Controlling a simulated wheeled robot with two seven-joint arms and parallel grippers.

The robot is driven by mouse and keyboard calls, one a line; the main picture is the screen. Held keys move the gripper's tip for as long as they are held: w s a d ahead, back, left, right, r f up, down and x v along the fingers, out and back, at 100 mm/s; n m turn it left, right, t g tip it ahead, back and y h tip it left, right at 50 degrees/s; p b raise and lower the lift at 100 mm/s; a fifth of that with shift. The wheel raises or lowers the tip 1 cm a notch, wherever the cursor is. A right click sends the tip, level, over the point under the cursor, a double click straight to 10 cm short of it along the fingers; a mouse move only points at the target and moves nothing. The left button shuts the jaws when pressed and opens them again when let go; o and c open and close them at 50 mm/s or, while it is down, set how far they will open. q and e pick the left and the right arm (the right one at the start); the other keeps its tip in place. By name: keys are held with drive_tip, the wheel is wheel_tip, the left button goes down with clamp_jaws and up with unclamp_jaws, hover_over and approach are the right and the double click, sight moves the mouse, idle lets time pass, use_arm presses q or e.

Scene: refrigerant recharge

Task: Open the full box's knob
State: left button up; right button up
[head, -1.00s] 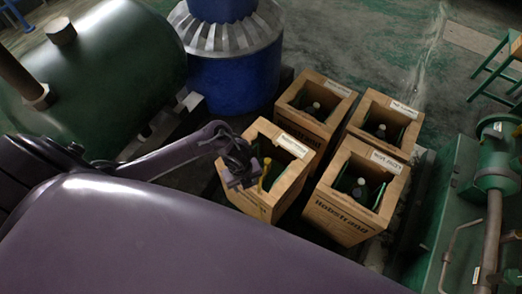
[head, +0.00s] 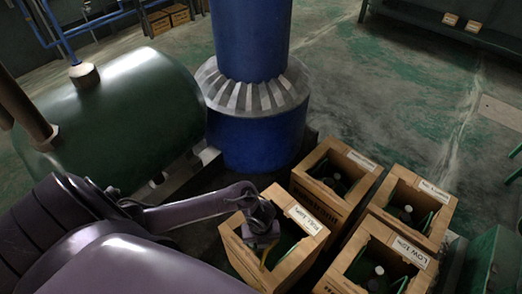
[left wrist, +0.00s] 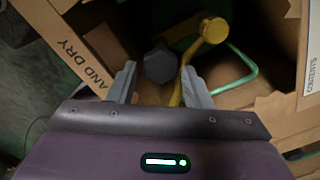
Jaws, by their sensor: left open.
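My left gripper (head: 262,240) is at the opening of the nearest left wooden box (head: 240,256), whose white label (head: 306,219) is too small to read surely. In the left wrist view its two fingers (left wrist: 158,88) are open and apart. A grey, many-sided knob (left wrist: 160,64) shows between and just beyond the fingertips; I cannot tell whether they touch it. A yellow rod with a round yellow end (left wrist: 214,30) runs down beside the right finger. A teal bent tube or handle (left wrist: 243,70) lies to its right. My right gripper is not in view.
Three similar open boxes stand close by: one behind (head: 325,205), one at back right (head: 400,225), and one at right labelled LOW (head: 345,270). A blue column (head: 250,140) and a green tank (head: 125,120) stand behind and left.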

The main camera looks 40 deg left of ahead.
use_arm(q)
drive_tip(key=shift+f, duration=0.55)
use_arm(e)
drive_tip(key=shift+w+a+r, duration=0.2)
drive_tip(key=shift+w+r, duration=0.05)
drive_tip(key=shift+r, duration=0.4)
use_arm(q)
drive_tip(key=shift+c, duration=0.5)
drive_tip(key=c, duration=0.6)
